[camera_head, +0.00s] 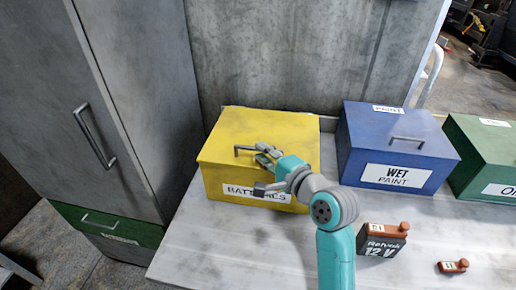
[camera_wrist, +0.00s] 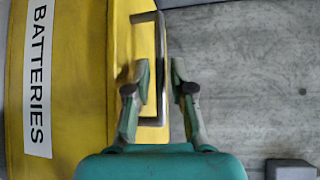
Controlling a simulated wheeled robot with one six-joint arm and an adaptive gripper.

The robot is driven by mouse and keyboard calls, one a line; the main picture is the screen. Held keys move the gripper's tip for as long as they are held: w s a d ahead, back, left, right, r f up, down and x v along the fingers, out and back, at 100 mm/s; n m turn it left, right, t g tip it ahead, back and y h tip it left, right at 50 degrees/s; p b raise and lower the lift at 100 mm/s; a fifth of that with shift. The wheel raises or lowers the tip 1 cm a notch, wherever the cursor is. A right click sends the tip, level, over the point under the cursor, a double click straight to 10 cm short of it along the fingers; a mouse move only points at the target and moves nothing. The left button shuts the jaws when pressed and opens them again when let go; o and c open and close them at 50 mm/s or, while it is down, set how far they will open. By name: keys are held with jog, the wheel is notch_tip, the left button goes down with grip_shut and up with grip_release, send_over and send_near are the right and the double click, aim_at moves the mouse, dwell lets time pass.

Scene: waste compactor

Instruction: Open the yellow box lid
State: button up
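The yellow box (camera_head: 222,150) labelled BATTERIES stands on the table, and its lid looks shut. A dark bar handle (camera_head: 243,148) sits on the lid. In the wrist view the yellow box (camera_wrist: 80,90) fills the left side, and the handle (camera_wrist: 160,40) runs between my fingers. My gripper (camera_head: 264,156) is at the lid by the handle, partly hiding the label. In the wrist view my gripper (camera_wrist: 160,75) is open, with a finger on each side of the handle bar and gaps visible. I cannot tell whether either finger touches it.
A blue WET PAINT box (camera_head: 370,150) and a green box (camera_head: 480,160) stand to the right. A 12 V battery (camera_head: 380,242) and a small brown object (camera_head: 453,266) lie on the table (camera_head: 215,250). A grey cabinet (camera_head: 110,90) stands left, and a concrete wall (camera_head: 290,50) is behind.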

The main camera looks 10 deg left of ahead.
jog(key=shift+x, duration=1.45)
grip_shut()
jog(key=shift+r, duration=0.1)
